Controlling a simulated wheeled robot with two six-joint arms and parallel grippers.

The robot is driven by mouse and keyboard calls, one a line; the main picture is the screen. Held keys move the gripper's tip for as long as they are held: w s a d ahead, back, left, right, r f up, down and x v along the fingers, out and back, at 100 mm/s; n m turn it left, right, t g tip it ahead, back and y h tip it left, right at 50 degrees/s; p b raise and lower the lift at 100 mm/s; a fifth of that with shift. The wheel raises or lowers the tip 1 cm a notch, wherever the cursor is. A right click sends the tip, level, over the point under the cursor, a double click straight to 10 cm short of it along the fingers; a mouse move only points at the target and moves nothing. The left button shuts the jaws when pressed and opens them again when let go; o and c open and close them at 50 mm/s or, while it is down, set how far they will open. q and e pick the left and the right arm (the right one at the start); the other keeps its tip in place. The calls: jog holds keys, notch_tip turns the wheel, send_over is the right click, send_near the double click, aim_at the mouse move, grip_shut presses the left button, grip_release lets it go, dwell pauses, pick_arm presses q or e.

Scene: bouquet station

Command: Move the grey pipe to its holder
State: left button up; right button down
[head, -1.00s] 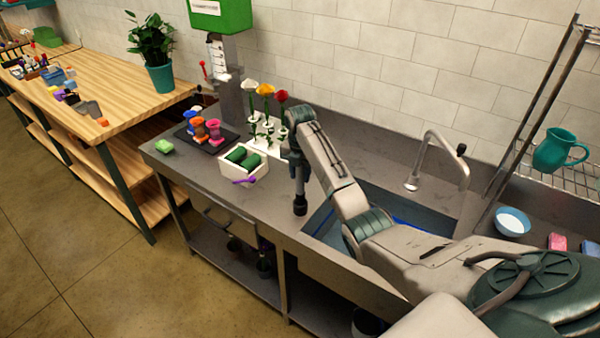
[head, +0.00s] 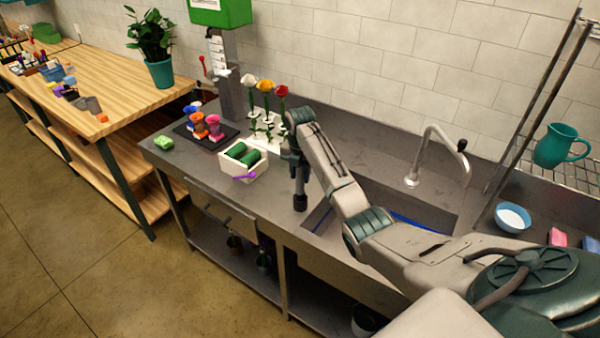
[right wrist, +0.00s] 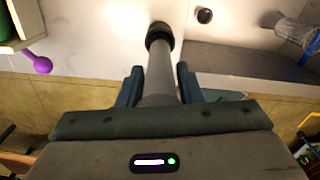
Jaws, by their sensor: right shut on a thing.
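My right gripper (head: 296,168) is over the grey counter, near the left end of the sink. In the right wrist view its two blue-grey fingers (right wrist: 159,82) are shut around the grey pipe (right wrist: 160,66). The pipe has a black collar at its far end. In the head view the pipe (head: 300,190) hangs about upright below the gripper, dark end down, close to the counter; I cannot tell if it touches. A small dark round piece (right wrist: 204,15) lies ahead of the pipe in the wrist view; I cannot tell if it is the holder. My left gripper is not in view.
A white box (head: 235,170) with green rolls and a purple-ended tool stands left of the gripper. The sink and faucet (head: 440,140) are to the right.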

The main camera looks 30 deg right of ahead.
jog(key=shift+f, duration=0.75)
jog(key=c, duration=0.9)
grip_release()
